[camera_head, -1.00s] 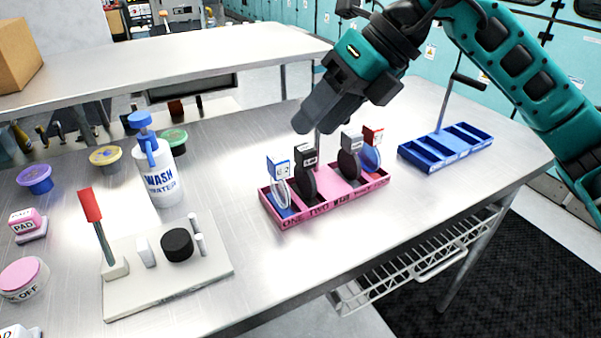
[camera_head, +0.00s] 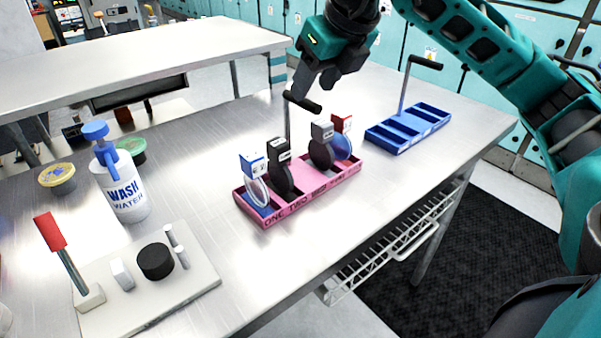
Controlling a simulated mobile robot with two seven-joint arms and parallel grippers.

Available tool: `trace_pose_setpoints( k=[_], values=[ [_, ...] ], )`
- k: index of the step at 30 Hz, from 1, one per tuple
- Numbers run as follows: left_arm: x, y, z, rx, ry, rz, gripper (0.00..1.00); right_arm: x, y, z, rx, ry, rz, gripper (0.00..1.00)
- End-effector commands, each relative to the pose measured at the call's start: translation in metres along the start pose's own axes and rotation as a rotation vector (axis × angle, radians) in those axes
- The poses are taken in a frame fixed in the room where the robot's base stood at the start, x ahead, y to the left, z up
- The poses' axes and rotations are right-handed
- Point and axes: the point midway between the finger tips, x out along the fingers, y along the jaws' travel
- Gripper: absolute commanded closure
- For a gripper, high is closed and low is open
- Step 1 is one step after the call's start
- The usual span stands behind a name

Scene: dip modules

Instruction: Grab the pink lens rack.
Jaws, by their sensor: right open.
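The pink lens rack (camera_head: 322,182) stands on the metal table in the middle of the head view. It holds several lenses with tags: a blue-tagged clear lens (camera_head: 256,187), two dark lenses, one at the front (camera_head: 280,178) and one farther right (camera_head: 320,153), and a red-tagged blue lens (camera_head: 342,145). A dark T-shaped handle (camera_head: 302,101) rises from the rack's back. My right gripper (camera_head: 314,84) is open, pointing down just above and behind the handle's bar. I cannot tell whether its fingers touch the bar. My left gripper does not show.
A blue rack (camera_head: 408,129) with its own T-handle stands to the right. A wash bottle (camera_head: 123,185) and a pale board (camera_head: 190,282) with a red-handled tool (camera_head: 60,250) stand to the left. The tabletop before the pink rack is clear.

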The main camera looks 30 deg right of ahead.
Motion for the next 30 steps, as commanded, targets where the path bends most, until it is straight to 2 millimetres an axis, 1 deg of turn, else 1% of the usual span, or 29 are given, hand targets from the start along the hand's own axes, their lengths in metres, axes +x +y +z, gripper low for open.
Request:
trace_pose_setpoints(
  k=[7, 10, 13, 20, 30],
  values=[
    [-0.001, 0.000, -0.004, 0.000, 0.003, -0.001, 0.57, 0.033, 0.009, 0.001, 0.000, 0.005, 0.002, 0.50],
    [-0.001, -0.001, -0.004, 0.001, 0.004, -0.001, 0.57, 0.045, 0.008, 0.001, 0.001, 0.004, 0.001, 0.50],
    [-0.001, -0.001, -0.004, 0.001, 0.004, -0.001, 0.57, 0.051, 0.007, 0.001, 0.000, 0.001, 0.000, 0.50],
    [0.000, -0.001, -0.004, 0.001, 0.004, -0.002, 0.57, 0.052, 0.007, 0.001, 0.000, 0.001, 0.000, 0.51],
    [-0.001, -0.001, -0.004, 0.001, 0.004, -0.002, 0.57, 0.052, 0.007, 0.001, 0.000, 0.001, 0.001, 0.84]
  ],
)
